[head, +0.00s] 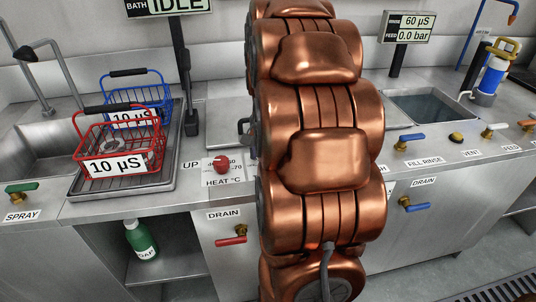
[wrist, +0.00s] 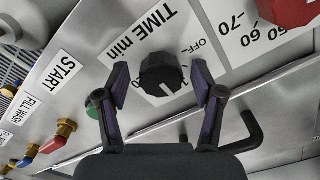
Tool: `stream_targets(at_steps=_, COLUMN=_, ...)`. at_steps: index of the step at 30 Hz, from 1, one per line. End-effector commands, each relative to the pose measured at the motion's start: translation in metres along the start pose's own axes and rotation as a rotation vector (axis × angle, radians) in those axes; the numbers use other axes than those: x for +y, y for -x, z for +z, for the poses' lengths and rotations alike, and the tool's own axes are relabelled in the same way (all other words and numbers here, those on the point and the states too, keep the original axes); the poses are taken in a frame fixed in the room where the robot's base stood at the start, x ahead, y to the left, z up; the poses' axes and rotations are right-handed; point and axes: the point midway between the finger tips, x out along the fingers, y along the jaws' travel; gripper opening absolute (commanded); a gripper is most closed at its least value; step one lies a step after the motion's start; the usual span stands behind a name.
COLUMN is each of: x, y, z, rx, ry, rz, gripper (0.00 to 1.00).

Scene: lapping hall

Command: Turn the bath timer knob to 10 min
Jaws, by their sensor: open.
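The bath timer knob (wrist: 160,76) is black and ridged, on a white plate reading "TIME min" (wrist: 150,35) in the wrist view. Its white pointer line faces down in that view, toward my gripper's palm. "OFF" shows at its upper right; the other scale marks are mostly hidden or too small to read. My gripper (wrist: 160,72) is open, with one finger on each side of the knob. I cannot tell whether either finger touches it. In the head view my copper arm hides the timer knob and gripper.
The red heat knob (head: 222,165) is left of my arm; it also shows in the wrist view (wrist: 290,10). A green button (wrist: 92,112) by the START label lies beside the left finger. A black bent handle (wrist: 245,135) is near the right finger. Red basket (head: 118,141) stands on a tray.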

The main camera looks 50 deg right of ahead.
Motion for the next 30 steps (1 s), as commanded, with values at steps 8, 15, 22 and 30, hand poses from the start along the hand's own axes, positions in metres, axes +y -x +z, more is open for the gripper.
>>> stream_targets(at_steps=8, x=-0.001, y=0.027, z=-0.001, rx=0.005, ry=0.0, rz=-0.003, gripper=0.67)
stream_targets(at_steps=15, x=0.0, y=0.067, z=-0.002, rx=0.006, ry=0.0, rz=-0.004, gripper=0.67)
stream_targets(at_steps=22, x=0.0, y=0.098, z=-0.001, rx=0.003, ry=0.0, rz=-0.001, gripper=0.67)
stream_targets(at_steps=30, x=0.001, y=0.118, z=0.0, rx=0.002, ry=0.0, rz=-0.001, gripper=0.67)
